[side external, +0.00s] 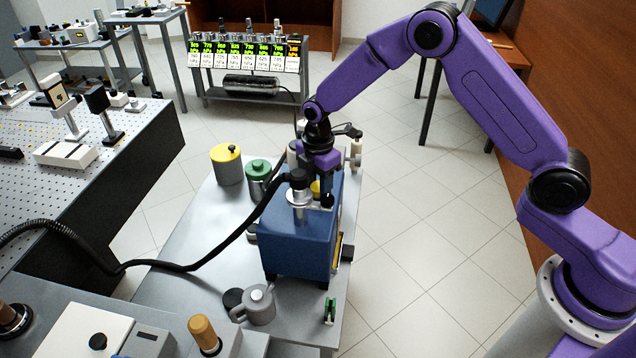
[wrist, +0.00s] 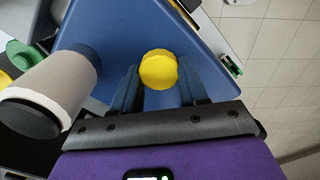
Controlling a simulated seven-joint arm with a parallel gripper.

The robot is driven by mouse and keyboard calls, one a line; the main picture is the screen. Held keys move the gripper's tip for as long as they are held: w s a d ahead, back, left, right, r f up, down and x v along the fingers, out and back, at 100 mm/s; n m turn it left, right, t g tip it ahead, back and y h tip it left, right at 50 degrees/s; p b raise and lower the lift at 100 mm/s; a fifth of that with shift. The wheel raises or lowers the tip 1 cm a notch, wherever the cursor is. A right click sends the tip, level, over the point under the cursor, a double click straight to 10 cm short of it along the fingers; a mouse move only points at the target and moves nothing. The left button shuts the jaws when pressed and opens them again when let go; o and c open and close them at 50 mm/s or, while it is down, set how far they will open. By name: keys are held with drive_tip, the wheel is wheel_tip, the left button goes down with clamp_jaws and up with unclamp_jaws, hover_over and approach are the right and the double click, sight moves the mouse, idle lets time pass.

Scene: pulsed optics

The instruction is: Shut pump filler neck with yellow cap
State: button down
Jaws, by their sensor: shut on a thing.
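The blue pump (side external: 290,245) stands on a grey cart, and its blue top (wrist: 112,35) fills the middle of the wrist view. The yellow cap (wrist: 158,69) lies between my two fingers in the wrist view, seen from above. In the side view a small part of the yellow cap (side external: 316,187) shows at the pump's top, beside the grey port. My gripper (wrist: 160,84) is shut on the cap and points down over the pump top. The filler neck is not visible; the cap and fingers cover that area. I cannot tell whether the cap touches the neck.
A grey port with a black end (wrist: 50,90) stands close to my left finger; a black hose (side external: 190,266) runs from it. Yellow-lidded (side external: 226,165) and green-lidded (side external: 258,177) canisters stand behind left. A grey jug (side external: 257,303) and a green item (side external: 330,311) are in front.

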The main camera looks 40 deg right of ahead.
drive_tip(key=shift+s+f, duration=0.15)
drive_tip(key=m, duration=0.5)
idle(0.3)
drive_tip(key=shift+m, duration=0.4)
drive_tip(key=m, duration=0.4)
drive_tip(key=shift+d, duration=0.1)
drive_tip(key=shift+w+m, duration=0.2)
drive_tip(key=shift+m, duration=2.2)
drive_tip(key=shift+w, duration=0.1)
